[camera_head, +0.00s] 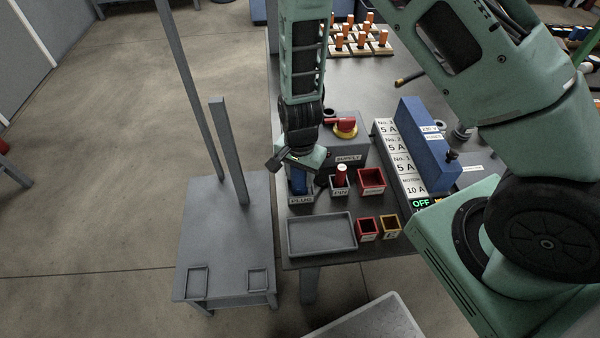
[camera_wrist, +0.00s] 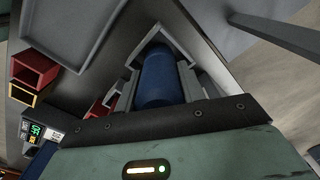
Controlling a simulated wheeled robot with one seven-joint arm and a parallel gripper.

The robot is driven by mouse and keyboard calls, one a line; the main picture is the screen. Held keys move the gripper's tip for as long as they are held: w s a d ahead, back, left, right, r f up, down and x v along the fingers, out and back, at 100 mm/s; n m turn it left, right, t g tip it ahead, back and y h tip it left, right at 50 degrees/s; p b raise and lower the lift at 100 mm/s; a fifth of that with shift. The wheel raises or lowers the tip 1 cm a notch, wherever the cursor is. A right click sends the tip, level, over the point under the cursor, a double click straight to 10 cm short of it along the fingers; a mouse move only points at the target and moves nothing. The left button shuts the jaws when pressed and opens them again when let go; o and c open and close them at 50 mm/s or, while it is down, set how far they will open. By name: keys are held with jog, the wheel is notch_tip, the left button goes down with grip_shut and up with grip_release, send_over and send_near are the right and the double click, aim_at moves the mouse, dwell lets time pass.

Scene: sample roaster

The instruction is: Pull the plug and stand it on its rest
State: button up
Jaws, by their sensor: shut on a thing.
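The blue plug (camera_wrist: 160,78) is between the two fingers of my gripper (camera_wrist: 158,85) in the wrist view, and the fingers are shut on it. In the head view the plug (camera_head: 299,184) shows below my gripper (camera_head: 298,166), at the grey rest labelled PLUG (camera_head: 301,201) near the table's left edge. The plug looks upright. I cannot tell whether its foot touches the bottom of the rest. The grey box labelled SUPPLY (camera_head: 348,158), with a red and yellow switch (camera_head: 345,127), stands just behind. Part of its front is hidden by my gripper.
A holder labelled PIN (camera_head: 340,187) with a red, white-topped pin stands close right, beside a red bin (camera_head: 371,181). An empty grey tray (camera_head: 321,234) and small red and yellow bins (camera_head: 367,229) lie in front. A panel reads OFF (camera_head: 421,203). A grey side stand (camera_head: 225,240) is left.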

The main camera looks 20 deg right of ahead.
jog(key=shift+f, duration=0.3)
jog(key=o, duration=1.2)
jog(key=shift+r, duration=0.1)
notch_tip(320, 180, up, 17)
jog(key=shift+r+p, duration=0.15)
jog(key=shift+p, duration=0.8)
